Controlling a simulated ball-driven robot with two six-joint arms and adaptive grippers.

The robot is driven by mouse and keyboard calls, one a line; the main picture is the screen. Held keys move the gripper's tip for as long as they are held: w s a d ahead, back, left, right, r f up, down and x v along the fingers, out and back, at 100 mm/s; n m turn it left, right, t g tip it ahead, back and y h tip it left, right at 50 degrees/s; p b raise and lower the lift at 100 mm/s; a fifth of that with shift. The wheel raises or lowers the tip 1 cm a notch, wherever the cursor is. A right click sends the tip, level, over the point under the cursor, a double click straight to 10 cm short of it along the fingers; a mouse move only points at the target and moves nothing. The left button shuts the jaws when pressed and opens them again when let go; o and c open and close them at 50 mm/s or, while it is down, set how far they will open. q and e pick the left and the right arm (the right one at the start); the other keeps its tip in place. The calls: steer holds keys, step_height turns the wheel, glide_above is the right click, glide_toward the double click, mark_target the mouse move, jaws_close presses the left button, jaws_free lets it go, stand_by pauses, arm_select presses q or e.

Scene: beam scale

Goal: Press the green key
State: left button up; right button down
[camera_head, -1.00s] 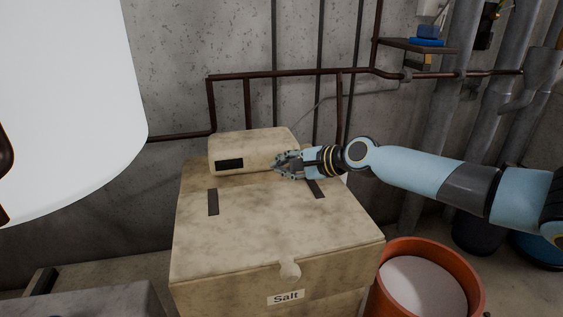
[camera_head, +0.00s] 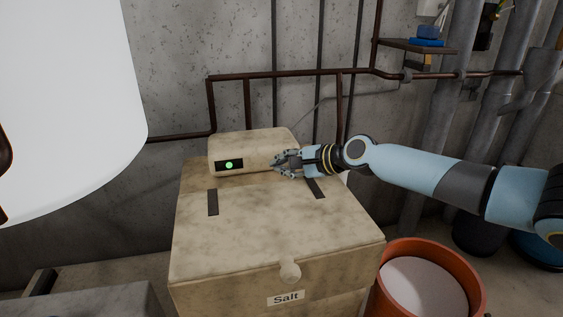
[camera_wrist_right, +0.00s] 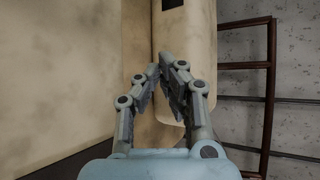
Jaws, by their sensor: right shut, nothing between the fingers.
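A beige box-shaped housing (camera_head: 255,145) sits at the back of the salt box's top. My left gripper is not in view.
Dark pipes (camera_head: 290,73) run along the wall behind. A large white shape fills the upper left.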

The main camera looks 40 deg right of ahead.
mark_target(290, 193)
steer(key=shift+s+a+p, duration=0.45)
steer(key=shift+s+p, duration=0.15)
steer(key=shift+s, duration=0.2)
steer(key=shift+s+a+r+p, duration=0.1)
steer(key=shift+s+a+p, duration=0.15)
steer(key=shift+s+p, duration=0.2)
steer(key=shift+s+a+p, duration=0.45)
steer(key=shift+s, duration=0.4)
steer(key=shift+s+a+p, duration=0.4)
steer(key=shift+s+a, duration=0.05)
steer(key=shift+s, duration=0.45)
